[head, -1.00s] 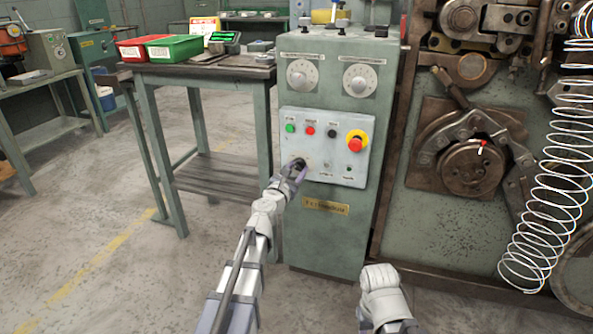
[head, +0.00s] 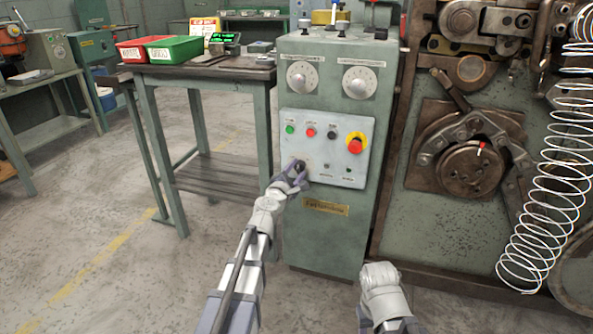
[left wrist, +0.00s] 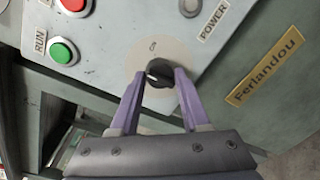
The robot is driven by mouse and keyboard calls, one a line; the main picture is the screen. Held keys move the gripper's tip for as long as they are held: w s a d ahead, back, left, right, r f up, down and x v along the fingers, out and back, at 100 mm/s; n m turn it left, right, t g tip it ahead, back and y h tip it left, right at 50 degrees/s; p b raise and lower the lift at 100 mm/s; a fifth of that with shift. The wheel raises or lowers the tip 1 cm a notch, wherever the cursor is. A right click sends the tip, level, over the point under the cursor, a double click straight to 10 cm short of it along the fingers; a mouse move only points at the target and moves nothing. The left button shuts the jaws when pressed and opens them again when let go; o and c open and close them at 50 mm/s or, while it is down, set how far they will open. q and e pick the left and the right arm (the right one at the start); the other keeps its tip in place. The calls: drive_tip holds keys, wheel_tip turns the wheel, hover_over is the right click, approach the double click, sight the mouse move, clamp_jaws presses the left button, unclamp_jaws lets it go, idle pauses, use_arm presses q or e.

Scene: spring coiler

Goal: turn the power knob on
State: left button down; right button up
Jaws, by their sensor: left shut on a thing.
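The power knob (left wrist: 158,72) is a black rotary knob on a pale round plate, low on the left of the control panel (head: 330,172). In the left wrist view my left gripper (left wrist: 158,84) has its two purple fingers on either side of the knob, shut on it. In the head view the left gripper (head: 290,176) covers most of the knob. A label reading POWER (left wrist: 213,20) shows beside the plate. My right arm's end shows at the bottom of the head view; its fingers cannot be made out.
The panel carries a green run button (head: 289,129), a red button (head: 310,132), a black button (head: 332,134) and a red emergency stop on yellow (head: 355,145). A side table (head: 205,72) stands left of the cabinet. The coiler with a hanging wire spring (head: 545,215) is on the right.

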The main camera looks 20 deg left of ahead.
use_arm(q)
drive_tip(key=m, duration=0.4)
drive_tip(key=shift+y, duration=0.3)
drive_tip(key=shift+m, duration=2.3)
drive_tip(key=shift+c, duration=2)
unclamp_jaws()
drive_tip(key=s+p, duration=0.1)
drive_tip(key=s, duration=0.6)
drive_tip(key=shift+s+r, duration=0.3)
drive_tip(key=shift+s, duration=0.1)
